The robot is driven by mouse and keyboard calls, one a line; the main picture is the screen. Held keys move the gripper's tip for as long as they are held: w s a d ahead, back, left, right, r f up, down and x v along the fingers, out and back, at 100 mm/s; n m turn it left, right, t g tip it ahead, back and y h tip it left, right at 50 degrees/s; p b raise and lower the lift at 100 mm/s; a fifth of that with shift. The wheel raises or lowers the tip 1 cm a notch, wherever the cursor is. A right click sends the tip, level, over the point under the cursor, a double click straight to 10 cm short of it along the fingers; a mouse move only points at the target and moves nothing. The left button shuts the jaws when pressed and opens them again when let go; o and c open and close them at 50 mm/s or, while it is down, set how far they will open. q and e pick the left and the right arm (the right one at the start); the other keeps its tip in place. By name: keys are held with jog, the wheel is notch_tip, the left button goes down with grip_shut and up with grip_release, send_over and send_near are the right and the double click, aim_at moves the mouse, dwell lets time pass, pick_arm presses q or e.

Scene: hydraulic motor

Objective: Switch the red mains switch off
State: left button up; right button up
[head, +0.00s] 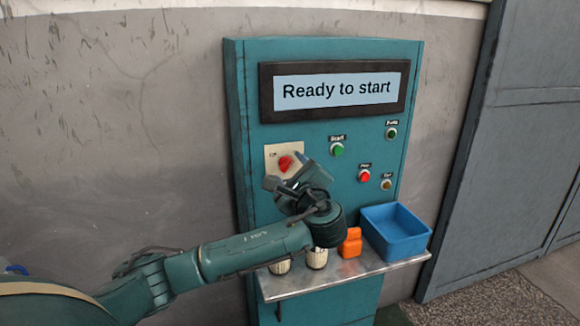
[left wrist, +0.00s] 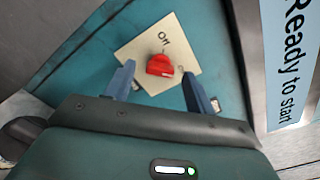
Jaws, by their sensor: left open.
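The red mains switch (head: 285,162) is a rotary knob on a cream plate (head: 271,150) at the left of the teal cabinet. In the left wrist view, the red knob (left wrist: 160,66) lies just beyond the fingertips, with "ON" printed beside it. A second marking is partly hidden by a finger. My left gripper (head: 288,178) is in front of the plate and slightly below the knob. In the left wrist view its two fingers (left wrist: 158,76) are open, one to each side of the knob, with nothing between them. My right gripper is not in view.
A display (head: 336,90) reads "Ready to start". A green button (head: 337,149), a red button (head: 364,175) and small lamps are to the right. A metal shelf (head: 345,272) below holds a blue bin (head: 396,232), an orange object (head: 350,243) and pale cylinders (head: 317,258).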

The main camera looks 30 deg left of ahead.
pick_arm(q)
jog(key=shift+w+a, duration=0.25)
jog(key=shift+a, duration=0.1)
jog(key=shift+c, duration=0.3)
jog(key=c, duration=0.9)
